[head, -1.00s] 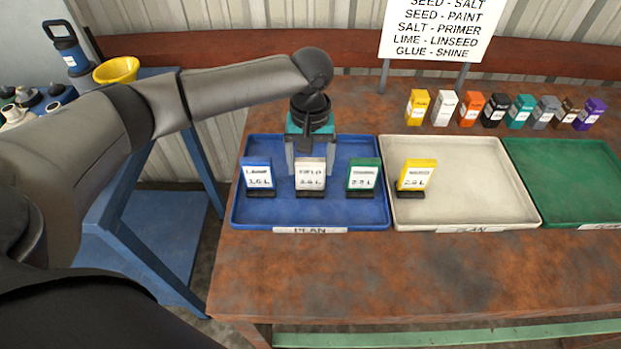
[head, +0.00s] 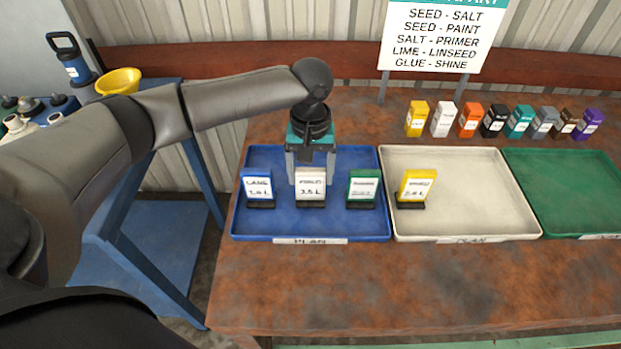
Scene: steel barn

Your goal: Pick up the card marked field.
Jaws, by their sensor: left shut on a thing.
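The white card marked field (head: 311,186) stands upright in its dark holder in the blue tray (head: 262,226), between a blue card (head: 258,186) and a green card (head: 363,186). My left gripper (head: 311,178) comes down from above and behind the white card, with one finger at each side. It is shut on the white card, which still appears to be at its holder. My right gripper is not in view.
A cream tray (head: 480,215) with a yellow card (head: 417,187) and a green tray (head: 575,195) lie to the right. Several coloured cartons (head: 495,120) stand behind them. A sign (head: 445,38) rises at the back. The rusty table front (head: 420,285) is clear.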

